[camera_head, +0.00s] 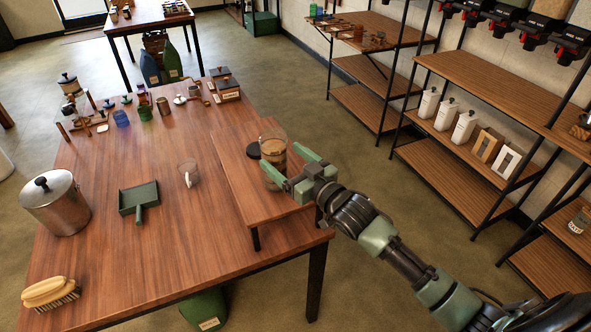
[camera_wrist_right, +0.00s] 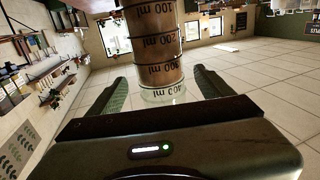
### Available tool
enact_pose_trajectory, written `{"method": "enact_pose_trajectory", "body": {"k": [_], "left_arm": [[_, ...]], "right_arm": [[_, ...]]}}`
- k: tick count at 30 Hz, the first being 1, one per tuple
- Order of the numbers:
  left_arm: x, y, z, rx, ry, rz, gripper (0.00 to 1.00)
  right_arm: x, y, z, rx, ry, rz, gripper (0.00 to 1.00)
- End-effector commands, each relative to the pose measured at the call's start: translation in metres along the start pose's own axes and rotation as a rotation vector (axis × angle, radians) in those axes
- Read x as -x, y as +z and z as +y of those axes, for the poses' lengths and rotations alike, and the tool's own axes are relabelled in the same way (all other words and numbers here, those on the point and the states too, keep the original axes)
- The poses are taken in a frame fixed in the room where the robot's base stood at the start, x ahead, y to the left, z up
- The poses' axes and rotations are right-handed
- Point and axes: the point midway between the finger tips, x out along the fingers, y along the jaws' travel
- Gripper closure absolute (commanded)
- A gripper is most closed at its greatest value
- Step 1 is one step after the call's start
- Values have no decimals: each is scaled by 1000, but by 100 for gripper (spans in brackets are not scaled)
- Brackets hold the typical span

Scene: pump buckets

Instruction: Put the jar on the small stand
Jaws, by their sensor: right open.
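The jar (camera_head: 272,150) is clear glass with brown contents and ml marks. It stands upright on the small wooden stand (camera_head: 228,160) at the table's right side. It also shows in the right wrist view (camera_wrist_right: 155,50), ahead of and between the two fingers. My right gripper (camera_head: 284,168) is open, with its fingers to either side of the jar's near side; I cannot tell whether they touch it. The lower part of the jar is partly hidden by a finger in the head view. My left gripper is out of view.
A glass cup (camera_head: 187,174), green dustpan (camera_head: 139,200), metal pot (camera_head: 55,203) and brush (camera_head: 50,292) are on the table (camera_head: 130,265). The front middle of the table is clear.

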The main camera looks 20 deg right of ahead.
Motion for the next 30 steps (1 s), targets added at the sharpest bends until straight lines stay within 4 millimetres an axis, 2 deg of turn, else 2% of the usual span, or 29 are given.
{"method": "enact_pose_trajectory", "body": {"k": [3,9,30], "left_arm": [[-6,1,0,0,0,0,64],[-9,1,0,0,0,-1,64],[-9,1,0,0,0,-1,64]], "right_arm": [[24,3,0,1,-1,-2,19],[44,1,0,-1,-1,-1,19],[47,0,0,-1,0,0,19]]}}
